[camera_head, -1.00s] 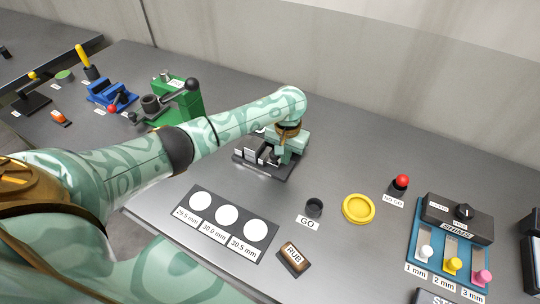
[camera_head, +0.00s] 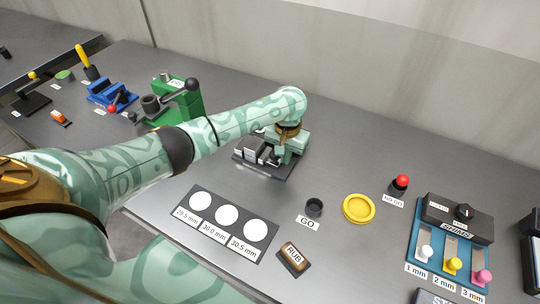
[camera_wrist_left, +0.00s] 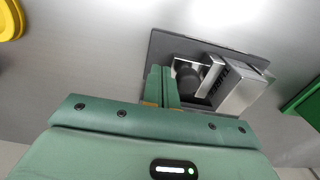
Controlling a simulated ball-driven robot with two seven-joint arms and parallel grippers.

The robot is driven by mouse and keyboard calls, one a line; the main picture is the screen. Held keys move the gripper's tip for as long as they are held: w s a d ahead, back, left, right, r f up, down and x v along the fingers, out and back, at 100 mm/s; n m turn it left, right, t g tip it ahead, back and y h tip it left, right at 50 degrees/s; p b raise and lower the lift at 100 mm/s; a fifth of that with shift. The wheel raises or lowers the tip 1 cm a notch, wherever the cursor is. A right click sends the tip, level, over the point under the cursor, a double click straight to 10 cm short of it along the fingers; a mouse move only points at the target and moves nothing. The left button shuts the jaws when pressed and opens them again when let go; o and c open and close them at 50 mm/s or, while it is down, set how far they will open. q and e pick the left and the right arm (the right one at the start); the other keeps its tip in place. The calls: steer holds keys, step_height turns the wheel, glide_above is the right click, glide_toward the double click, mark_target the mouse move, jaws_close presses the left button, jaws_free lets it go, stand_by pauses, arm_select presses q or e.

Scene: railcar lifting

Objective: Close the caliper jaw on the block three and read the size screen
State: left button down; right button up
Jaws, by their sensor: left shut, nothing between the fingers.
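The caliper stand is a dark base plate (camera_head: 248,165) with grey metal jaw pieces (camera_head: 254,147), near the middle of the bench. My left gripper (camera_head: 282,158) is low at its right side, pointing down. In the left wrist view, the shut, empty green fingers (camera_wrist_left: 163,88) are beside a dark round part (camera_wrist_left: 187,76) of the stand; I cannot tell whether they touch it. A large metal block (camera_wrist_left: 242,90) and a smaller metal piece (camera_wrist_left: 211,74) stand beyond it. I cannot tell which piece is block three. No size reading is legible. My right gripper is out of view.
A card with white discs (camera_head: 227,215), a black GO cup (camera_head: 314,207), a yellow ring dish (camera_head: 358,209), a RUB block (camera_head: 294,257) and a red-topped NO GO post (camera_head: 400,184) lie nearer or right. A green press (camera_head: 178,100) stands left. A blue switch panel (camera_head: 450,240) is right.

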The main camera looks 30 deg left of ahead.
arm_select(q)
steer(key=shift+a, duration=0.15)
steer(key=shift+a+p, duration=0.55)
steer(key=shift+a, duration=0.8)
steer(key=shift+d+r+p, duration=0.5)
steer(key=shift+d+p, duration=0.05)
steer(key=shift+p, duration=0.35)
steer(key=shift+d+r, duration=0.1)
steer(key=shift+d, duration=0.25)
step_height(320, 180, up, 7)
steer(key=p, duration=0.9)
steer(key=shift+d, duration=0.1)
